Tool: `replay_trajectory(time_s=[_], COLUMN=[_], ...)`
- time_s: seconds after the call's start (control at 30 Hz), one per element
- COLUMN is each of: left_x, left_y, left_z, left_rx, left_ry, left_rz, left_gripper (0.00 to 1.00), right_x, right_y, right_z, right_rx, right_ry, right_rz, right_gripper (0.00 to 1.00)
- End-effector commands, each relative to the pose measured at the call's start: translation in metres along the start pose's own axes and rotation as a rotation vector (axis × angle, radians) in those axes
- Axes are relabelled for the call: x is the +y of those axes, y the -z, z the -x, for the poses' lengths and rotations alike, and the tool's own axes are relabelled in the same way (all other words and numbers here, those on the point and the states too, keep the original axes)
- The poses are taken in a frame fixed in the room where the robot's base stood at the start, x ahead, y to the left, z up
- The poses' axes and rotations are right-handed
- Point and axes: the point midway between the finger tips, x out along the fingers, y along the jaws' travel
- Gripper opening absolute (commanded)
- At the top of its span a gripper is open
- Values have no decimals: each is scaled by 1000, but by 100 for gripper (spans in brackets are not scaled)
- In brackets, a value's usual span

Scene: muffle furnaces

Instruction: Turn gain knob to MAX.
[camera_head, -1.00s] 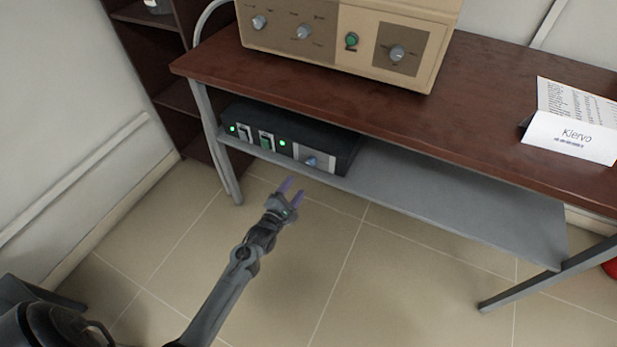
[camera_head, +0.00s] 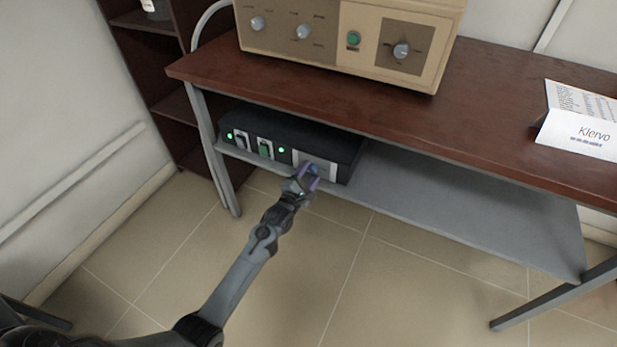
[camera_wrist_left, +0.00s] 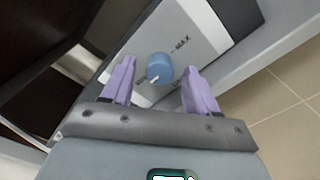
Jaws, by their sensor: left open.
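The gain knob, a blue round knob (camera_wrist_left: 159,67) with a white pointer line, sits on a light panel with a MAX label (camera_wrist_left: 183,42) in the left wrist view. Its pointer is turned away from MAX, toward the lower edge of the picture. The panel is on the black box (camera_head: 345,150) on the lower shelf. My left gripper (camera_head: 309,179) is open in front of the knob, its purple fingertips (camera_wrist_left: 160,85) on either side of it. I cannot tell whether they touch it. In the head view the gripper partly hides the knob. My right gripper is not in view.
The box has green lights and two switches (camera_head: 264,148) left of the panel. The grey shelf (camera_head: 470,215) is bare to the right. The brown tabletop (camera_head: 480,110) overhangs above, carrying a beige instrument (camera_head: 300,12) and a Klervo card (camera_head: 585,130). A table leg (camera_head: 213,150) stands at left.

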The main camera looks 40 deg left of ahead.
Motion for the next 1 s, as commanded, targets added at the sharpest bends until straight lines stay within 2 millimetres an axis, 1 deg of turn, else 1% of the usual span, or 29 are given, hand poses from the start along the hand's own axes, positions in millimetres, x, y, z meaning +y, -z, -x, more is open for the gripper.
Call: replay_trajectory(time_s=[0.3, 0.37, 0.6, 0.67, 0.7, 1.0], left_x=[0, 0, 0, 0, 0, 2], left_y=[0, 0, 0, 0, 0, -1], left_z=[-2, -2, -2, -2, -2, -2], left_rx=[1, 0, 0, 0, 0, 0], left_ry=[0, 0, 0, 0, 0, 0], left_rz=[-1, -1, -1, -1, -1, -43], left_gripper=[59, 51, 14, 5, 3, 3], right_x=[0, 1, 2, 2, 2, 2], right_y=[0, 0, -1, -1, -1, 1], right_z=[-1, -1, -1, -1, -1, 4], right_rx=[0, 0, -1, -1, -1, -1], right_ry=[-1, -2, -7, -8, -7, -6], right_rz=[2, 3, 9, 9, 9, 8], right_gripper=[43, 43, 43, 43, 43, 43])
